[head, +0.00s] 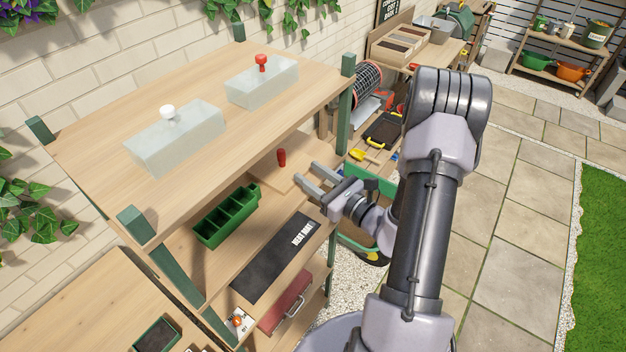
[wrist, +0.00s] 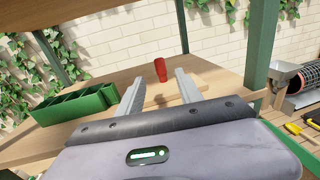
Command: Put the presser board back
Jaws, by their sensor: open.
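The presser board (head: 273,175) is a flat pale wooden board with an upright red handle (head: 281,157). It lies on the middle shelf, right of the green divided tray. My gripper (head: 305,172) is open and empty, just right of the red handle in the head view, its fingers pointing toward it. In the wrist view the red handle (wrist: 160,70) stands beyond and between the two open fingertips (wrist: 158,80), apart from them.
The top shelf (head: 210,95) over the board holds two clear covers, with white and red knobs. A green divided tray (head: 227,215) and a dark heat mat (head: 275,260) are on the middle shelf. A green post (head: 344,105) stands at the shelf's right corner.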

